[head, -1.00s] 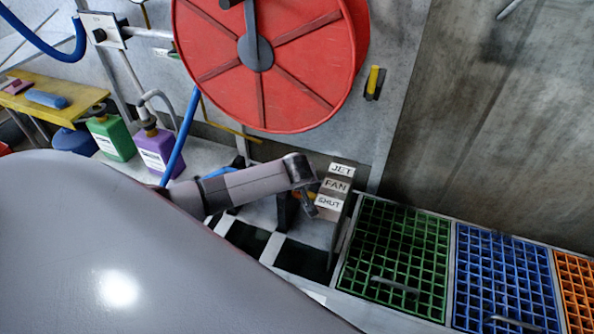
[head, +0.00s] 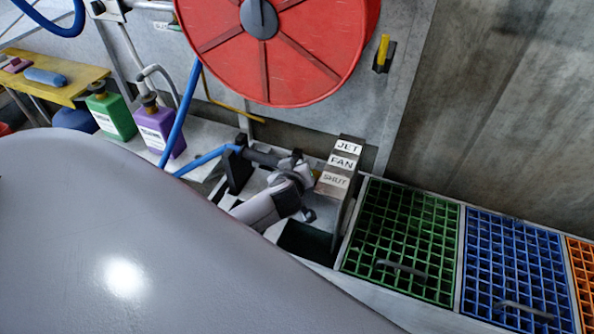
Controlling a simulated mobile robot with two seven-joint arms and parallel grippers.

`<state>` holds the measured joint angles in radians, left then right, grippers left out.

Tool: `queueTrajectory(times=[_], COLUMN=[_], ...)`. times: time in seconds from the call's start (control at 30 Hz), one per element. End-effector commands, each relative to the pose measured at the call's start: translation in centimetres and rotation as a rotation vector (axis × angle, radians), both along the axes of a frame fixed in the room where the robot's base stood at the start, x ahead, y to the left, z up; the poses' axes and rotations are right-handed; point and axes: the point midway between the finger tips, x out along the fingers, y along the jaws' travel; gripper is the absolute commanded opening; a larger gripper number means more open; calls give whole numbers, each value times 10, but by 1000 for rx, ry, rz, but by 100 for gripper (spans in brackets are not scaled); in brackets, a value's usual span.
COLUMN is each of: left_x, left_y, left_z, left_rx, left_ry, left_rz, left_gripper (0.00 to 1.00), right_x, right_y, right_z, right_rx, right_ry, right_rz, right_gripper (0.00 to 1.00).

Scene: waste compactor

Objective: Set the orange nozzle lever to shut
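The dark nozzle (head: 264,157) lies in a black holder on the bench, with a blue hose at its left end. A label block (head: 345,172) beside its right end reads JET, FAN and SHUT from top to bottom. Only a small orange patch, apparently the lever (head: 317,174), shows between my gripper and the block, near the FAN and SHUT labels. Its exact setting is hidden. My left gripper (head: 303,181) is at the nozzle's right end, close to the lever. I cannot tell whether its fingers are open or touching it. My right gripper is out of view.
A red hose reel (head: 280,50) hangs above. Green (head: 112,116) and purple (head: 158,128) bottles stand at left. Green (head: 400,240) and blue (head: 515,265) grates lie at right. My large grey arm link hides the lower left.

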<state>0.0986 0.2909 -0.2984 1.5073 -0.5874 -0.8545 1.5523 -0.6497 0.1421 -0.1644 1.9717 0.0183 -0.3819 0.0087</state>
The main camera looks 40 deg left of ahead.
Motion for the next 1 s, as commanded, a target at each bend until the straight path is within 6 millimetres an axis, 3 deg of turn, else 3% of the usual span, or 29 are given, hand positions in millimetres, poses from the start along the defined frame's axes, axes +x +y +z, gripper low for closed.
queueTrajectory(times=[0.5, 0.53, 0.6, 1.0], left_x=[-2, -2, -2, -3], left_y=[1, 1, 0, 3], left_z=[-2, -2, -2, -3], left_rx=[5, 5, 5, 9], left_ry=[-12, -12, -12, -7], left_rz=[2, 2, 1, 7], left_gripper=[0, 19, 41, 41], right_x=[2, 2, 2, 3], right_y=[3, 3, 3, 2], right_z=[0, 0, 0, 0], right_rx=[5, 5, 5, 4], right_ry=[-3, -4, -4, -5], right_rz=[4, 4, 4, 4], right_gripper=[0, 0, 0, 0])
